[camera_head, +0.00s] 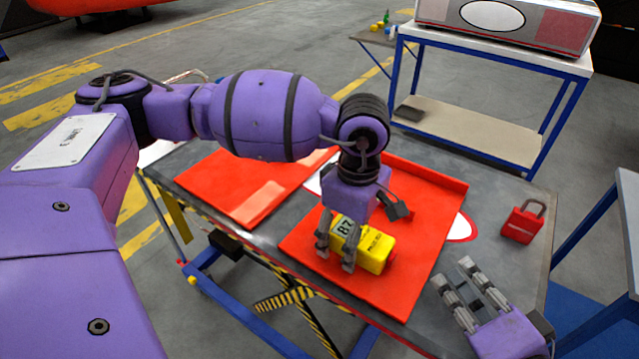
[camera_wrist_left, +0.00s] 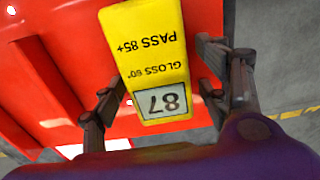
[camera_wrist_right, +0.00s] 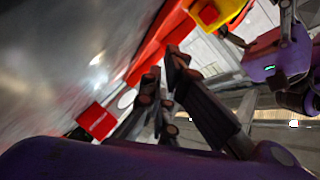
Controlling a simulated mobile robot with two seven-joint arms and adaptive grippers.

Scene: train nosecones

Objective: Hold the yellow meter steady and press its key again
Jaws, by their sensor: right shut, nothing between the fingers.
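The yellow meter (camera_head: 372,250) lies on the red panel (camera_head: 385,298), with "87" on its display. In the left wrist view the meter (camera_wrist_left: 150,60) shows its label upside down. My left gripper (camera_head: 366,238) straddles it from above, fingers spread on both sides, with a gap on at least one side. A red key (camera_head: 393,257) shows at the meter's right end; in the right wrist view the key (camera_wrist_right: 208,14) sits on the yellow end at the top. My right gripper (camera_head: 467,284) is shut and empty, to the right of the meter and apart from it.
A red padlock (camera_head: 522,222) stands on the grey table (camera_head: 500,193) at the right. Another red panel (camera_head: 225,180) lies at the left. A blue-framed bench (camera_head: 470,130) with a box on top stands behind.

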